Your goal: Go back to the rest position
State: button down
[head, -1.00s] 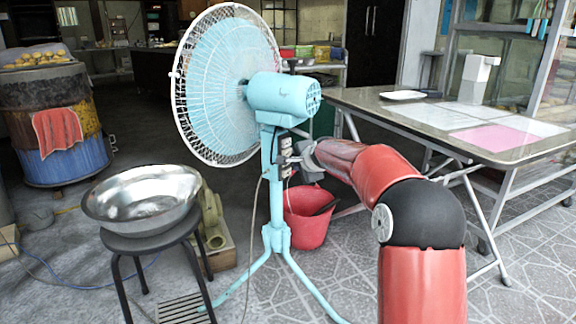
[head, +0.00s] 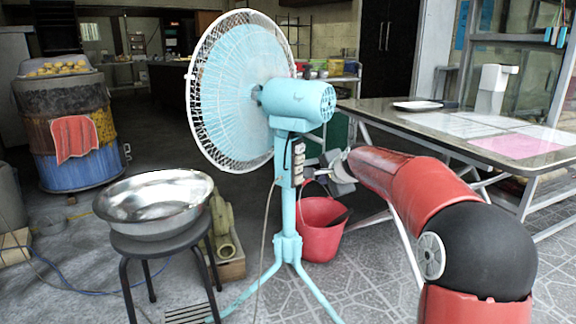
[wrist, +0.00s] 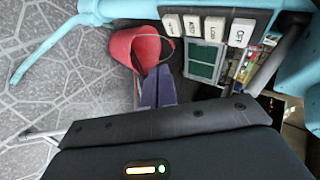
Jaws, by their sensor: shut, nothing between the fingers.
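My gripper (head: 326,160) is shut and empty at the end of my red arm, just right of the light blue standing fan (head: 298,100). In the head view a small gap shows between it and the fan's button panel (head: 298,163). In the wrist view my gripper's fingers (wrist: 158,88) are together, below the panel's row of white buttons (wrist: 215,27). No contact with the buttons shows there. Whether any button is pressed in cannot be told.
A red bucket (head: 318,238) stands on the floor behind the fan pole. A table (head: 400,112) is beyond my arm at the right. A metal bowl (head: 155,208) on a black stool (head: 170,243) and a barrel oven (head: 68,110) are left. Tiled floor in front is partly clear.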

jog(key=s+a+n+g+h, duration=0.25)
jog(key=s+n, duration=0.55)
jog(key=s, duration=1.7)
jog(key=s+d+f+n+g, duration=0.1)
jog(key=s+f+n, duration=0.25)
jog(key=s, duration=0.65)
jog(key=s+d+f+n+g, duration=0.15)
jog(key=s+f, duration=0.35)
jog(key=s, duration=0.5)
notch_tip(320, 180, up, 13)
jog(key=p, duration=1.3)
jog(key=shift+a+r+p, duration=0.15)
jog(key=shift+r+p, duration=0.05)
jog(key=shift+p, duration=0.1)
jog(key=shift+s, duration=0.1)
